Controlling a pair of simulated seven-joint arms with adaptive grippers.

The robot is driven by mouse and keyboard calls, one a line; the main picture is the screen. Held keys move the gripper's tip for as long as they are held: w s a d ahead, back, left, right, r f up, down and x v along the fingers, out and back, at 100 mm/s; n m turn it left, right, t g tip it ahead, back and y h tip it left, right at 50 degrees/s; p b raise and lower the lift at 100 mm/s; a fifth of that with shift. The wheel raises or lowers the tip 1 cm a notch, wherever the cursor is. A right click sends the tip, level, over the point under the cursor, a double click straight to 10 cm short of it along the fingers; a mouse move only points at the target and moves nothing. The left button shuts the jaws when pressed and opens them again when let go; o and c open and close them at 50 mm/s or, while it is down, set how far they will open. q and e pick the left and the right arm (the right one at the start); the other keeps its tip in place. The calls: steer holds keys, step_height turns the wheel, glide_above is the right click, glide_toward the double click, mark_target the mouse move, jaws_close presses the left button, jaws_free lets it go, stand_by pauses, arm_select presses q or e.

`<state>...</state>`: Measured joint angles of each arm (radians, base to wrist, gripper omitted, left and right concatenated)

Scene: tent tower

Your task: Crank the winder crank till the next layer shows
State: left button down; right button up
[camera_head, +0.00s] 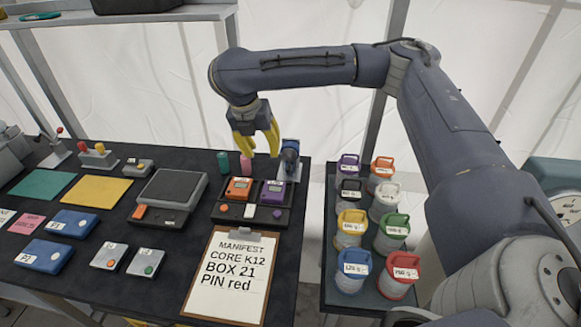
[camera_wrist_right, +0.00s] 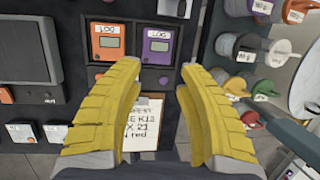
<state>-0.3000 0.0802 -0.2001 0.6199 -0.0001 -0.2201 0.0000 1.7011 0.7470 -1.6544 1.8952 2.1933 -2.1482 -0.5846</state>
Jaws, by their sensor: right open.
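My right gripper (camera_head: 260,150) has yellow fingers, spread open and empty, pointing down above the back right of the dark table. It also shows in the right wrist view (camera_wrist_right: 156,75). A dark blue upright device (camera_head: 290,158) stands just right of the gripper, at the table's back right corner; I cannot tell if it is the winder. A small stand with a red-knobbed lever (camera_head: 55,148) is at the back left. I cannot clearly pick out the winder crank or any layer in either view.
An orange box (camera_head: 239,188) and a purple box (camera_head: 273,192) sit in a dark tray below the gripper. A clipboard (camera_head: 230,278) lies in front. Lidded jars, including a red one (camera_head: 398,275), fill a side table. Green and pink cylinders stand nearby.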

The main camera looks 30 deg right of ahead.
mark_target(289, 167)
steer(key=shift+t+h, duration=0.3)
steer(key=shift+h, duration=0.6)
steer(key=d+x, duration=0.1)
steer(key=x, duration=0.5)
steer(key=d+r+x, duration=0.1)
steer(key=x, duration=0.4)
steer(key=w+d+x, duration=0.1)
steer(key=x, duration=0.5)
steer(key=shift+d, duration=0.25)
steer(key=shift+o, duration=0.3)
jaws_close()
steer(key=shift+r, duration=0.1)
